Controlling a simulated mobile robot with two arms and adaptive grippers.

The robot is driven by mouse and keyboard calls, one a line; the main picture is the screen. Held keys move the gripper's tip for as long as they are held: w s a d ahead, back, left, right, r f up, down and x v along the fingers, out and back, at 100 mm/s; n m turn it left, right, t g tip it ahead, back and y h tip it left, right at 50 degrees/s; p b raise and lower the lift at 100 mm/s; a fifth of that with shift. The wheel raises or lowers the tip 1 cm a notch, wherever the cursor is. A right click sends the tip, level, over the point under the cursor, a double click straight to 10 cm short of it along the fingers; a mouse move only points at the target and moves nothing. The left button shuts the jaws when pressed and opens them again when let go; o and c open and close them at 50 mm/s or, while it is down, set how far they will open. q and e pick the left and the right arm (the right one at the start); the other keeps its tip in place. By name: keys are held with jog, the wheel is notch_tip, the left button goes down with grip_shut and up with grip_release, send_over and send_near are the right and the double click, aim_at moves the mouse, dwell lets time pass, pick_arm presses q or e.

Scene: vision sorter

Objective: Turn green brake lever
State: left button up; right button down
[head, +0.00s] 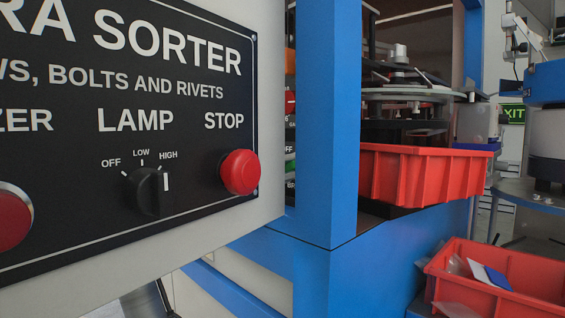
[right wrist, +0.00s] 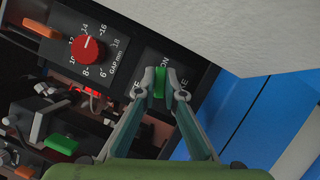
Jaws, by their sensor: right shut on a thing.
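The green brake lever (right wrist: 160,82) shows in the right wrist view on a dark panel with partly covered white lettering. My right gripper (right wrist: 160,86) is shut on the lever, one fingertip on each side of it. The fingers hide part of the lettering, so the lever's exact setting is hard to read. The head view shows neither of my grippers.
In the right wrist view, a red gap knob (right wrist: 85,47) and an orange handle (right wrist: 42,28) sit left of the lever; a pale wall (right wrist: 235,30) rises close on the right. In the head view, a sorter panel (head: 90,180) and blue post (head: 328,120) stand near red bins (head: 420,178).

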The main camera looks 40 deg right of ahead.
jog(key=shift+f+m+y+p, duration=0.15)
jog(key=shift+m+y+p, duration=0.2)
jog(key=shift+m, duration=0.75)
jog(key=shift+f+m+y+p, duration=0.15)
jog(key=shift+m+y, duration=0.3)
jog(key=shift+m, duration=0.65)
jog(key=shift+s, duration=0.1)
jog(key=c, duration=2.1)
grip_release()
jog(key=shift+c, duration=0.2)
jog(key=v, duration=0.7)
jog(key=shift+a, duration=0.25)
